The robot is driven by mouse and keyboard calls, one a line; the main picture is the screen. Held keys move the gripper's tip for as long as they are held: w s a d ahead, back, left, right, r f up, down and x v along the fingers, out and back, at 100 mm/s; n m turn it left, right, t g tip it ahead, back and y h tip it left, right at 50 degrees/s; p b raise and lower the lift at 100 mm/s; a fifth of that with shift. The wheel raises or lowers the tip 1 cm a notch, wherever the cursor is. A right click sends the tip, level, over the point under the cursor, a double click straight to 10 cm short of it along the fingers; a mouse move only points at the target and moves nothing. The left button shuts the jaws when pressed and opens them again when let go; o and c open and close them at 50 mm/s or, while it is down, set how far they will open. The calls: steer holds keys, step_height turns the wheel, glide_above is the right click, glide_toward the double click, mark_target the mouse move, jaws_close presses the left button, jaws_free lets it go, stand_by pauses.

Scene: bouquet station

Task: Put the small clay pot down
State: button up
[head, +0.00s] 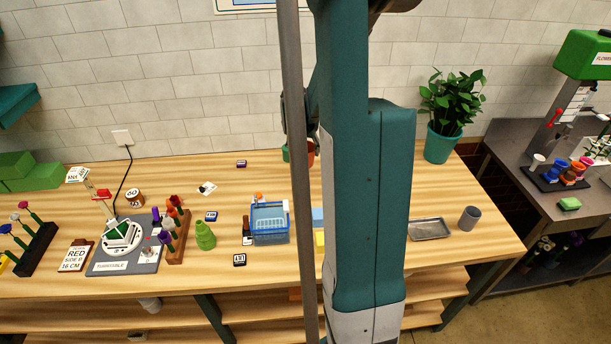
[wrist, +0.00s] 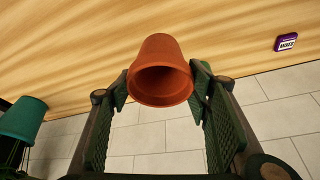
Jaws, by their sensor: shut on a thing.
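The small clay pot (wrist: 161,70) is reddish-brown, with its open rim facing the camera in the wrist view. My gripper (wrist: 161,88) is shut on it, with a dark green padded finger against each side. In the head view the clay pot (head: 311,147) shows only as a sliver beside my arm, near the back of the table by the wall. My arm hides most of the gripper there. I cannot tell whether the pot's base touches the wooden table (head: 270,180).
A small purple box (wrist: 287,42) lies to one side of the pot. A leafy plant in a teal planter (head: 441,143) stands at the back right. A blue basket (head: 270,222), a metal tray (head: 429,229) and a grey cup (head: 469,217) stand nearer the front. Bare wood surrounds the purple box.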

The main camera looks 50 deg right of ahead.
mark_target(302, 154)
steer(key=shift+f, duration=2.7)
steer(key=shift+f, duration=0.1)
steer(key=shift+f, duration=1.95)
steer(key=shift+f, duration=0.2)
steer(key=o, duration=1)
steer(key=shift+r, duration=0.2)
steer(key=shift+v, duration=6)
